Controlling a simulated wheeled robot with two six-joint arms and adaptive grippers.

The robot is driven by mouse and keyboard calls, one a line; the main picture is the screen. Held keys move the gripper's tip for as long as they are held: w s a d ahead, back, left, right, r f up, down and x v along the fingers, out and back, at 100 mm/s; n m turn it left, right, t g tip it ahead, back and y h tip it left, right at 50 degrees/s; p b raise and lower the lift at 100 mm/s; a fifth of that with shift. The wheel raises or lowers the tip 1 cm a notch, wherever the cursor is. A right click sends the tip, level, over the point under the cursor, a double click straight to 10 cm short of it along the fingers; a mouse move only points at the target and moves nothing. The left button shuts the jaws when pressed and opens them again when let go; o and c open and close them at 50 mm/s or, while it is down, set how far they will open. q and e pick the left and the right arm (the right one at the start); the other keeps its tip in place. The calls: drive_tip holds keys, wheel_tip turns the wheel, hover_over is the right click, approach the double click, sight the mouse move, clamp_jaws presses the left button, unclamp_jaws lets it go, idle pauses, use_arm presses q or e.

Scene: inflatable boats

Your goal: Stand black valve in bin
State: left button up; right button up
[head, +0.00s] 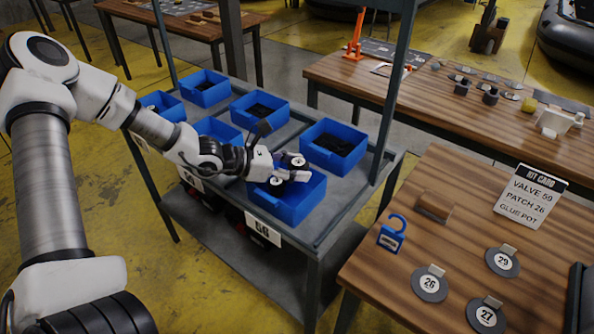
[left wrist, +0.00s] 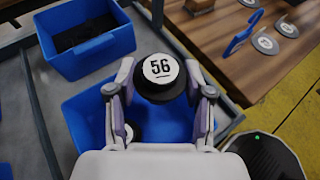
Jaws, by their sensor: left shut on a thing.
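The black valve (left wrist: 158,78), a round black piece with a white disc reading 56, is between the fingers of my left gripper (left wrist: 160,100) in the left wrist view. My left gripper (head: 290,172) is shut on it, over the near right blue bin (head: 300,205) in the head view. That bin (left wrist: 75,112) lies below the fingers in the left wrist view. Something small and pale with a dark edge shows inside it, partly hidden by a finger. Whether the valve touches the bin floor cannot be told. My right gripper is not in view.
More blue bins stand on the grey rack, one with dark contents (head: 335,145) just behind. A rack post (head: 392,90) rises at its right. A wooden table (head: 440,240) at the right holds a kit card (head: 531,195), numbered discs and a blue hook tag (head: 392,235).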

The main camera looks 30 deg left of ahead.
use_arm(q)
wheel_tip(320, 180, down, 3)
drive_tip(key=shift+d+f, duration=0.15)
drive_tip(key=shift+f, duration=0.05)
drive_tip(key=shift+w, duration=0.1)
drive_tip(key=shift+f+b, duration=0.15)
drive_tip(key=shift+b, duration=0.15)
drive_tip(key=shift+f+b, duration=0.45)
drive_tip(key=shift+b, duration=0.05)
drive_tip(key=shift+s+r, duration=0.1)
drive_tip(key=shift+s, duration=0.1)
drive_tip(key=o, duration=1.2)
drive_tip(key=shift+c, duration=0.2)
drive_tip(key=shift+s+d, duration=0.1)
